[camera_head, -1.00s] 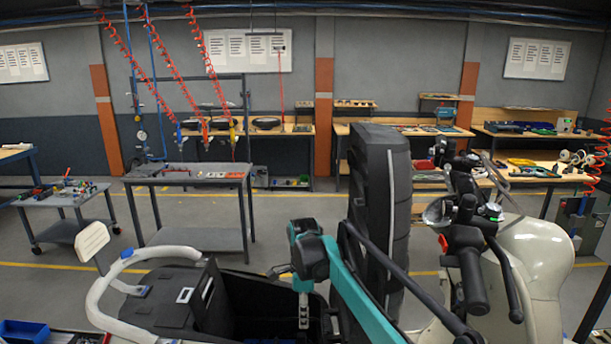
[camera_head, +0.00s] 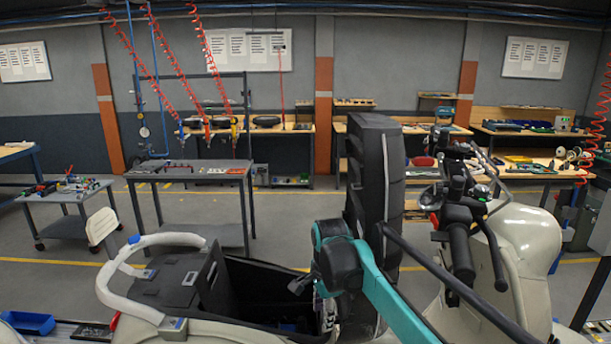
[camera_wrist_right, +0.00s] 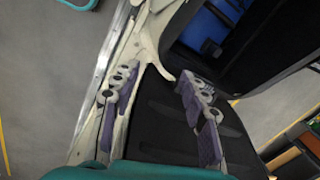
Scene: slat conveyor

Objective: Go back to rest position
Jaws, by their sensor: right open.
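My right arm comes in from the lower right in the head view, with its dark and teal wrist above the open black box of the scooter (camera_head: 515,260). My right gripper (camera_head: 326,310) hangs below that wrist, mostly hidden. In the right wrist view its two fingers (camera_wrist_right: 158,85) are spread apart with nothing held between them. A black surface and pale scooter bodywork lie behind them. My left gripper is in neither view.
A black tyre (camera_head: 378,175) stands upright close behind my right arm, with the handlebars (camera_head: 465,205) to its right. A white tubular rail (camera_head: 125,275) borders the box at left. A blue bin (camera_head: 28,322) sits at lower left. Grey carts (camera_head: 190,170) stand farther back.

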